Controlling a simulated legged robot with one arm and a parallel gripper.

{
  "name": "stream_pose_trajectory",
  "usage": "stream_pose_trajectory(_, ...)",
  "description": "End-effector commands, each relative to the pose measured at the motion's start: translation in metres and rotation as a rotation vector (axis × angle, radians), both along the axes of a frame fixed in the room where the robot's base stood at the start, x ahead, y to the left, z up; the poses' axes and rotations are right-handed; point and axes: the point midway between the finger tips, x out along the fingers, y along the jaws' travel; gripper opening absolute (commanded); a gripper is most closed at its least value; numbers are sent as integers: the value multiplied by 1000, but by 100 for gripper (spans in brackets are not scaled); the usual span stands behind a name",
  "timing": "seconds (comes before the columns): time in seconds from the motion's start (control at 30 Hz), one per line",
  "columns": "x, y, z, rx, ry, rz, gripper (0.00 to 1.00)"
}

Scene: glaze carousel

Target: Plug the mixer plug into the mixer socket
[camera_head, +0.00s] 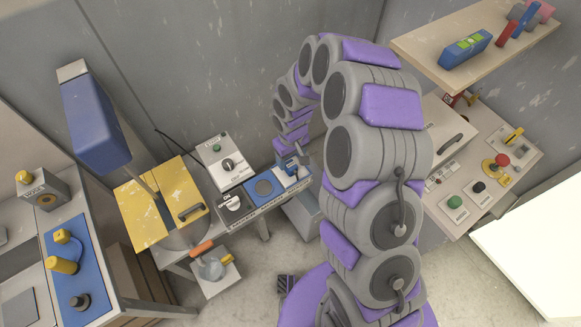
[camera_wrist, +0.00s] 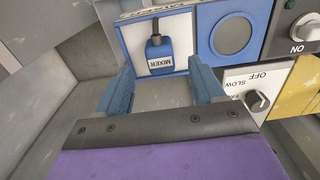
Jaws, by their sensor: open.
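The dark blue mixer plug (camera_wrist: 161,58), labelled MIXER, sits on a white pad (camera_wrist: 184,26) in a blue frame near the top of the wrist view. A dark cable runs up from it. My gripper (camera_wrist: 160,74) is open, with one blue finger to each side below the plug and nothing held. I cannot tell whether the fingers touch the plug or panel. In the head view my arm reaches down to this panel and partly hides it. A round grey disc (camera_wrist: 230,33) is set in the blue panel to the right; I cannot tell whether it is the socket.
A white box with an OFF/SLOW knob (camera_wrist: 258,101) is close to the right finger. A box with a green button and knob (camera_head: 226,164) stands behind the panel. The blue mixer (camera_head: 95,125) rises over a yellow lid (camera_head: 180,190). A shelf (camera_head: 475,60) hangs at upper right.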

Motion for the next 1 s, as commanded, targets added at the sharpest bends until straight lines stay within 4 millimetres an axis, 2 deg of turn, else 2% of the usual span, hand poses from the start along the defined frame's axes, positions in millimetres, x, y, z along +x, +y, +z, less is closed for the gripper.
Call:
stream_pose_trajectory(0.4, 0, 1, -50, 0, 1, 0, 68)
stream_pose_trajectory(0.77, 1, 1, -51, 0, 0, 0, 68)
stream_pose_trajectory(1.0, 1, 1, -51, 0, 0, 0, 45)
